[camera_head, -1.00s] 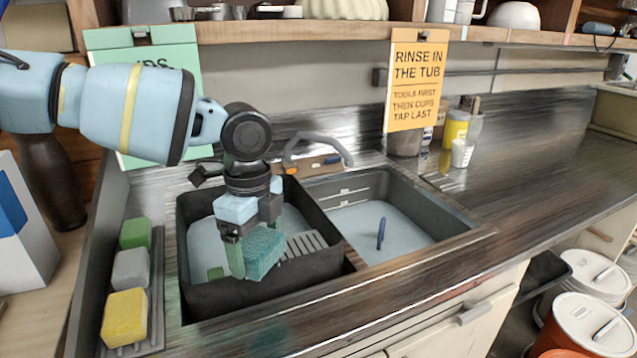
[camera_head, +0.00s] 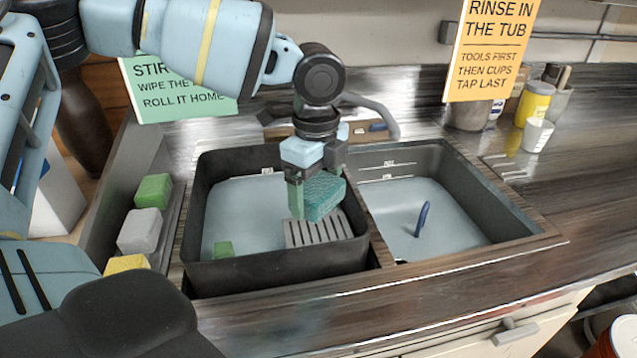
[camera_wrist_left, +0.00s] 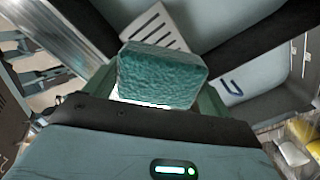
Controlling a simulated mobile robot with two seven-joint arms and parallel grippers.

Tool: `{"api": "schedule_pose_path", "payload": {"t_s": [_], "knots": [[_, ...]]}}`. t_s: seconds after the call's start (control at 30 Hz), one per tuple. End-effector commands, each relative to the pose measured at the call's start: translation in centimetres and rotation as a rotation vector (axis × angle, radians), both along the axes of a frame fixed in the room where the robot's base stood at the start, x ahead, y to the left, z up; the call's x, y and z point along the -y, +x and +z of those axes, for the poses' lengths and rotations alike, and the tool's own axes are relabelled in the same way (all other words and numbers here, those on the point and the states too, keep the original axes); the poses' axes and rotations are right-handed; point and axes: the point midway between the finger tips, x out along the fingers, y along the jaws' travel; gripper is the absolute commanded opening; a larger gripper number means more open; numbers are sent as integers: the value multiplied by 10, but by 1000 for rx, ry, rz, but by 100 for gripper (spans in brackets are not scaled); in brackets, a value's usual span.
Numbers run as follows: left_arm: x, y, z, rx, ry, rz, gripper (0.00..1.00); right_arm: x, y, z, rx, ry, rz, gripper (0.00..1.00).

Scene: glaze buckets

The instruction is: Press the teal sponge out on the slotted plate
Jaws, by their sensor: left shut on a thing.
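The teal sponge (camera_head: 326,196) is held in my left gripper (camera_head: 312,200), which is shut on it, above the slotted plate. The sponge also fills the middle of the left wrist view (camera_wrist_left: 160,75). The slotted plate (camera_head: 317,232) is pale with dark slots and sits at the right side of the dark tub (camera_head: 270,272). In the left wrist view the plate (camera_wrist_left: 152,27) shows just beyond the sponge. I cannot tell whether the sponge touches the plate. My right gripper is not in view.
Green (camera_head: 153,190), grey (camera_head: 139,231) and yellow (camera_head: 127,264) sponges lie on a rack left of the tub. A small green block (camera_head: 223,249) is in the tub. The right basin (camera_head: 440,215) holds water and a blue handle (camera_head: 422,218). A faucet (camera_head: 378,112) stands behind.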

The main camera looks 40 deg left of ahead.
Motion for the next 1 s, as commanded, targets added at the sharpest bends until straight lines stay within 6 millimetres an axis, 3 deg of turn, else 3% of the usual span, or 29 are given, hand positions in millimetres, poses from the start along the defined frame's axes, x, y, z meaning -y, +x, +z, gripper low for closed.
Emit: {"api": "schedule_pose_path", "payload": {"t_s": [0.33,0.7,1.0], "knots": [[0,0,-30,-3,0,1,65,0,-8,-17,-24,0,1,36],[0,0,-35,-1,0,1,65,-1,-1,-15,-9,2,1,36],[0,0,-51,-5,0,0,65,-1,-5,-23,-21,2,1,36]]}}
